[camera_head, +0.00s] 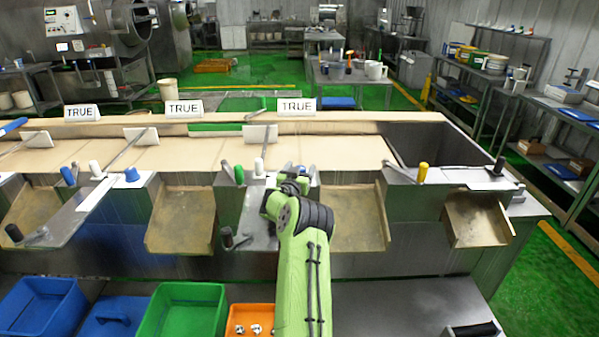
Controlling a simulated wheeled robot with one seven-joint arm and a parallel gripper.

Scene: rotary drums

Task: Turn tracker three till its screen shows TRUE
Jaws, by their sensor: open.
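Three white screens stand along the back of the bench, and each reads TRUE: the left screen (82,113), the middle screen (184,108) and the right screen (297,106). No tracker number is legible. My gripper (291,178) is at the bench's front rail, below the right screen, beside a white knob (259,166) and a green-handled lever (239,174). My wrist hides most of the gripper and the fittings right behind it. The jaws are open, and nothing shows held in them.
A yellow-handled lever (422,172) stands to the right, by an open bin. Blue knobs (132,174) and another white knob (95,168) are at left. Dark-handled levers (228,237) stick out in front. A green crate (180,310) and an orange tray (249,320) sit below the bench.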

